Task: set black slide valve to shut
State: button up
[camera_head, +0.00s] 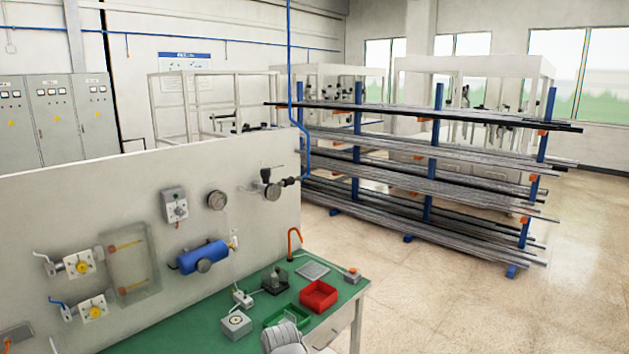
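A small black fitting (291,181) sits at the upper right of the white panel, where the blue air line meets it. It looks like the black slide valve, but it is too small to tell its position. A round grey gauge-like part (272,191) with a dark block above it is just to its left. My gripper's fingers do not show. A light grey rounded part at the bottom edge appears to be mine, well below and apart from the black fitting.
The white panel (130,185) also carries two yellow-knobbed valves, a blue tank (203,256) and a gauge (217,200). The green bench (342,293) below holds a red bin (318,296) and an orange hook (293,243). A pipe rack stands behind; floor at right is clear.

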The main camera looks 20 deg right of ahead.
aim_at(289, 181)
jog(key=z, duration=0.45)
jog(key=i, duration=1.15)
jog(key=u, duration=0.05)
